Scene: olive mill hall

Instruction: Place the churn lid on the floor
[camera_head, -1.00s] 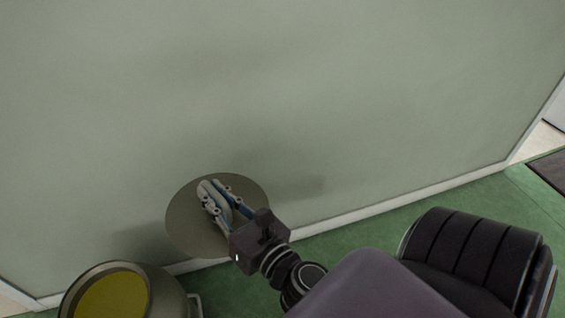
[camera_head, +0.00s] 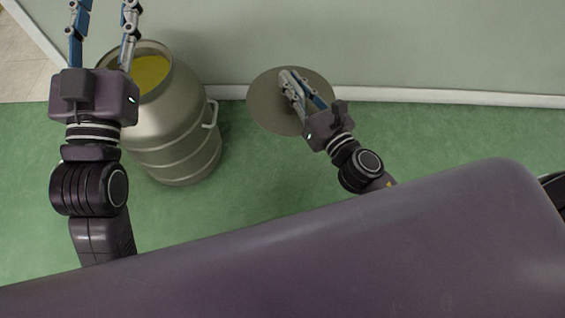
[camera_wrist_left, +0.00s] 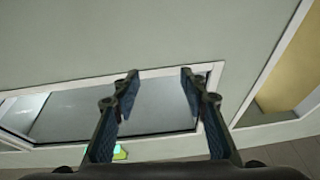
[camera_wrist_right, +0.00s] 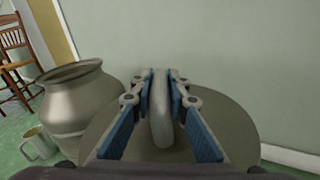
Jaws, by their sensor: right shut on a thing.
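The churn lid is a round grey-brown disc (camera_head: 262,104) in the head view, right of the churn and in front of the wall. My right gripper (camera_head: 288,84) is shut on the lid's handle. In the right wrist view the pale handle (camera_wrist_right: 161,122) stands between the fingers, with the disc (camera_wrist_right: 232,122) behind. The lid looks held above the floor, but its height is hard to tell. The metal churn (camera_head: 176,128) stands open on the green floor, yellow inside. My left gripper (camera_head: 104,8) is open and empty above the churn's left side, its fingertips cut off by the frame.
The pale green wall (camera_head: 400,40) with a white skirting board runs behind the lid. Green floor (camera_head: 250,180) is clear between churn and lid. In the right wrist view a metal mug (camera_wrist_right: 40,143) and a wooden chair (camera_wrist_right: 14,45) show beside the churn.

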